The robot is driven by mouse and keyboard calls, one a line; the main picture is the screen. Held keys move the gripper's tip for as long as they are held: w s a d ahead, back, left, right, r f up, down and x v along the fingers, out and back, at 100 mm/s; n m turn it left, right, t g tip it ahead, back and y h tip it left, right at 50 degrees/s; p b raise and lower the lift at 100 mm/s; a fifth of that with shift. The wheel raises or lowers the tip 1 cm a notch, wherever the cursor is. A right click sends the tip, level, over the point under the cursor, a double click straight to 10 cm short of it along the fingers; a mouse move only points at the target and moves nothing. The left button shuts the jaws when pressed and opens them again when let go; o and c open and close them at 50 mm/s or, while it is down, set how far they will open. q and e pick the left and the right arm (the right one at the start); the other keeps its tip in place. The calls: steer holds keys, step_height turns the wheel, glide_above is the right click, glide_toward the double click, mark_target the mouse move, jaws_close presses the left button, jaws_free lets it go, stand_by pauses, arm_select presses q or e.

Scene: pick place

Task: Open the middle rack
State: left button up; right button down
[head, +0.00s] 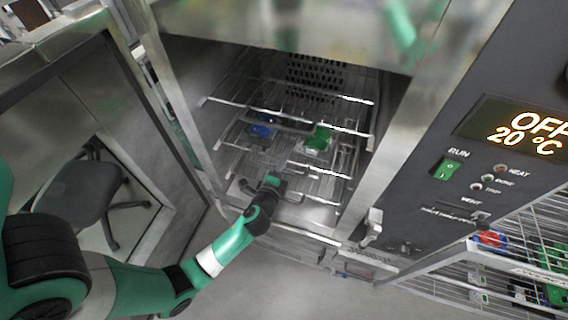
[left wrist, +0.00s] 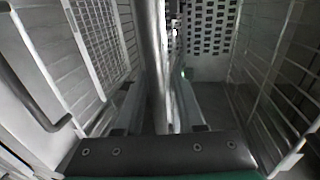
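The open metal chamber holds several wire racks at different heights. One of the racks (head: 345,132) in the middle of the chamber has a bright front edge; I cannot tell exactly which rack each wire belongs to. My left gripper (head: 268,184) is at the chamber's front, by the lower racks' front wires. In the left wrist view, its two fingers (left wrist: 158,108) are spread, with a pale metal bar (left wrist: 152,40) running between them. Contact with the bar is unclear. Wire racks (left wrist: 285,75) stand on both sides in that view. My right gripper is not in view.
A blue item (head: 260,130) and a green item (head: 318,139) lie inside the chamber. A control panel (head: 480,150) reading OFF is at right. Another wire shelf (head: 490,262) with items is at lower right.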

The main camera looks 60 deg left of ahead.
arm_select(q)
steer(key=shift+f, duration=0.1)
jaws_close()
steer(key=shift+s+f, duration=0.1)
